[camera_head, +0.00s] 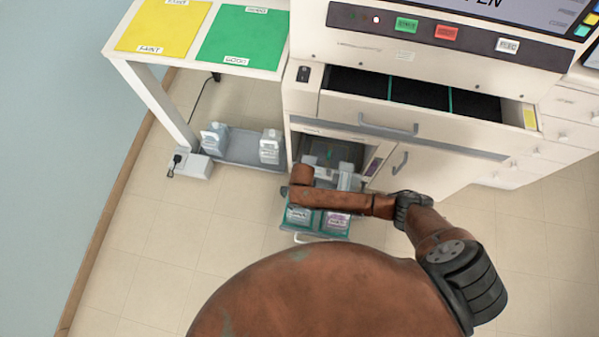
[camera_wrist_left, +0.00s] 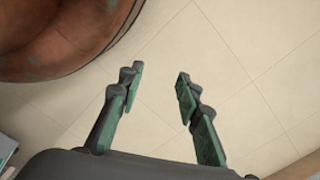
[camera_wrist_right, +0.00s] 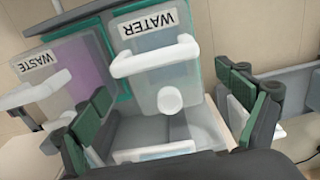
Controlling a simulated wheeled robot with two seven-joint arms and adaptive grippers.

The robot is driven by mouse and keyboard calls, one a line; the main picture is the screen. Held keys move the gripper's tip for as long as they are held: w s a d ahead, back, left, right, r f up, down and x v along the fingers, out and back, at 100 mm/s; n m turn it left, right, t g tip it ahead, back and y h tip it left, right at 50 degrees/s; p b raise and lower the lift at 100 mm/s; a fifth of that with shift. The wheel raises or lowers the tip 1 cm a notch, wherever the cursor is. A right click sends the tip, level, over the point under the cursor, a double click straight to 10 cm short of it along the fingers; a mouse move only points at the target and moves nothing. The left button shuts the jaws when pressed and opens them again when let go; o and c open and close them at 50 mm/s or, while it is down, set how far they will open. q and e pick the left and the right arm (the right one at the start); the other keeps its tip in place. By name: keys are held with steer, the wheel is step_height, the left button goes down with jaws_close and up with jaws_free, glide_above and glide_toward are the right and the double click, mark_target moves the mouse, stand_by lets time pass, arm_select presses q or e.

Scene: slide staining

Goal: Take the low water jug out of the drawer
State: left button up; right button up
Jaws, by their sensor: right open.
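The water jug (camera_wrist_right: 172,82), clear with a WATER label, white handle and round white cap, sits in the open drawer (camera_wrist_right: 125,85) in the right wrist view. In the head view the water jug (camera_head: 299,215) shows in the left half of the drawer (camera_head: 324,233), partly behind my right arm. My right gripper (camera_wrist_right: 172,108) is open and empty; its fingers show on either side in front of the jug's handle and cap, apart from them. My left gripper (camera_wrist_left: 160,75) is open and empty over the floor; the head view does not show it.
A WASTE jug (camera_wrist_right: 80,75) with purplish liquid sits beside the water jug. Two white jugs (camera_head: 214,137) (camera_head: 269,146) stand on a low grey shelf (camera_head: 240,150) to the left. An upper drawer (camera_head: 410,110) of the white cabinet is open above.

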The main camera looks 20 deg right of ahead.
steer(key=shift+f+b, duration=0.5)
steer(key=shift+f, duration=0.65)
steer(key=f+b, duration=0.1)
steer(key=f, duration=0.1)
steer(key=f+b, duration=0.2)
steer(key=shift+s+a+f+b, duration=0.15)
steer(key=shift+a+f+b, duration=0.05)
steer(key=shift+f+b, duration=0.1)
steer(key=shift+f, duration=0.15)
arm_select(q)
step_height(320, 180, up, 15)
steer(key=w+d, duration=0.2)
steer(key=shift+w+d+h, duration=0.3)
steer(key=shift+d, duration=0.05)
arm_select(e)
steer(key=c, duration=1.5)
steer(key=shift+c, duration=0.2)
